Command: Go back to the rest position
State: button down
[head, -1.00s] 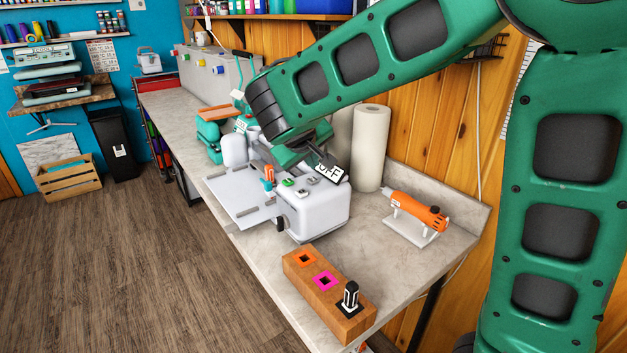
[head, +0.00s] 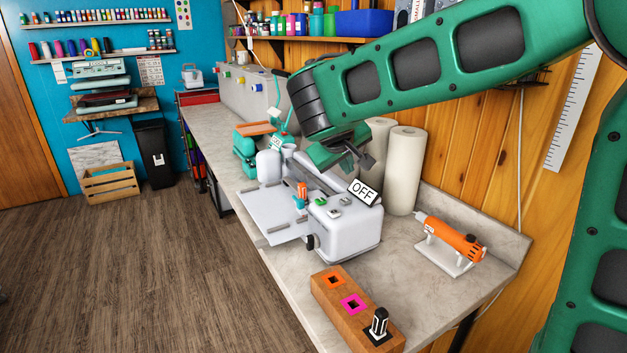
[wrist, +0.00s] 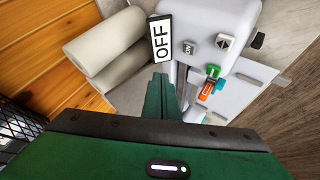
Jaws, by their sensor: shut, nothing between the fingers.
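My gripper (head: 355,156) is shut and empty above the back of a white machine (head: 345,232) on the workbench. In the wrist view my gripper (wrist: 161,80) shows as closed green fingers beside the machine's white body (wrist: 212,18). Green and grey buttons (head: 321,201) sit on the machine's top. An orange and teal piece (head: 301,194) stands by its flat plate (head: 270,213).
Two white rolls (head: 404,170) stand behind the machine against the wooden wall. An orange heat tool (head: 452,241) rests on a stand to the right. A wooden block (head: 345,312) with coloured square sockets and a black piece (head: 379,322) is at the front.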

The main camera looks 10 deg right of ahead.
jog(key=s+d+f+m+g+y, duration=0.1)
jog(key=s+d+f+m+g, duration=0.15)
jog(key=s+d, duration=0.6)
jog(key=s+d+f+m+g, duration=0.2)
jog(key=s+d+f+m, duration=0.1)
jog(key=s+d, duration=0.55)
jog(key=s+f+m+g+y, duration=0.1)
jog(key=s+f+m+y, duration=0.1)
jog(key=s, duration=0.8)
jog(key=s+d+f+m+g+y, duration=0.1)
jog(key=s+f, duration=0.3)
jog(key=s, duration=0.7)
jog(key=shift+d+m+g+y, duration=0.25)
jog(key=shift+m+g+y, duration=0.2)
jog(key=shift+g, duration=0.3)
jog(key=shift+s+f, duration=0.1)
jog(key=shift+w+f, duration=0.25)
jog(key=shift+w, duration=0.4)
